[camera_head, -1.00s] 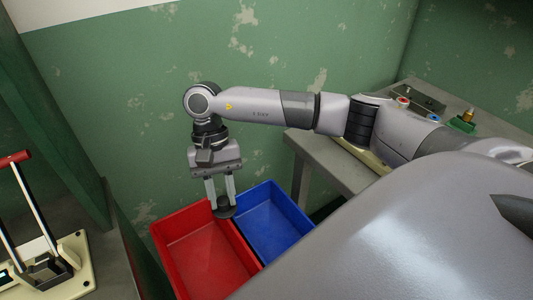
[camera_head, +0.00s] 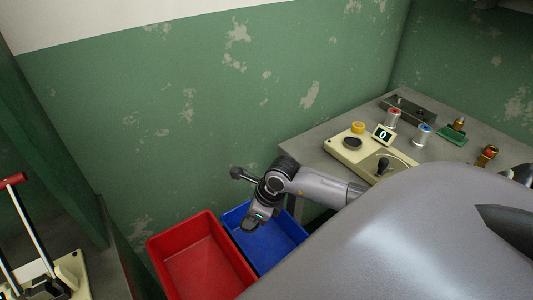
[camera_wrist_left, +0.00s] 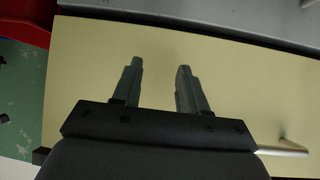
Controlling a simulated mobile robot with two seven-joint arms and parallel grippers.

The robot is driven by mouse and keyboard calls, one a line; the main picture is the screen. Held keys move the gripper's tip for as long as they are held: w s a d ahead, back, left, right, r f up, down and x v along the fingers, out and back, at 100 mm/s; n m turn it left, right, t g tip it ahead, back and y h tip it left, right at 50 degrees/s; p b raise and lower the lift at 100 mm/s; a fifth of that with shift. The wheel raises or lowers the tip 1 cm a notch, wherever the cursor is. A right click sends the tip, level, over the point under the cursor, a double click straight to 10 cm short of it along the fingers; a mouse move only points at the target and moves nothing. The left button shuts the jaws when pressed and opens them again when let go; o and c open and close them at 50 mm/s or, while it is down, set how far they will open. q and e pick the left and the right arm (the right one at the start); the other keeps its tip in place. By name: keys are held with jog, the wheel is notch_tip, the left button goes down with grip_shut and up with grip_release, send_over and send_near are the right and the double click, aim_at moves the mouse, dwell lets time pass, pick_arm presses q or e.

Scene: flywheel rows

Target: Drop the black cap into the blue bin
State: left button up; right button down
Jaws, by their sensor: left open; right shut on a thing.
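My right gripper (camera_head: 256,216) is over the blue bin (camera_head: 290,222) in the head view, seen steeply with its fingers not clearly told apart. It is shut on the black cap, which seems to be the dark round piece (camera_head: 249,226) at its lower end, in front of the bin's inside. I cannot tell how far the cap is above the bin floor. My left gripper (camera_wrist_left: 157,85) is open and empty in the left wrist view, over a cream surface.
A red bin (camera_head: 197,262) stands left of and against the blue one; it looks empty. At right, a grey bench (camera_head: 322,154) bears a cream panel (camera_head: 365,160), small coloured parts and a metal block. A red-handled device (camera_head: 14,181) is at far left.

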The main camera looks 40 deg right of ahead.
jog(key=s+d+f+m+h+b, duration=0.2)
jog(key=d+f+m+b, duration=0.3)
jog(key=f, duration=0.3)
jog(key=shift+d+m+t, duration=0.4)
jog(key=shift+d, duration=0.45)
jog(key=shift+s, duration=0.1)
jog(key=c, duration=0.8)
grip_release()
jog(key=shift+p+v, duration=0.3)
jog(key=shift+v, duration=3.3)
jog(key=shift+a, duration=0.1)
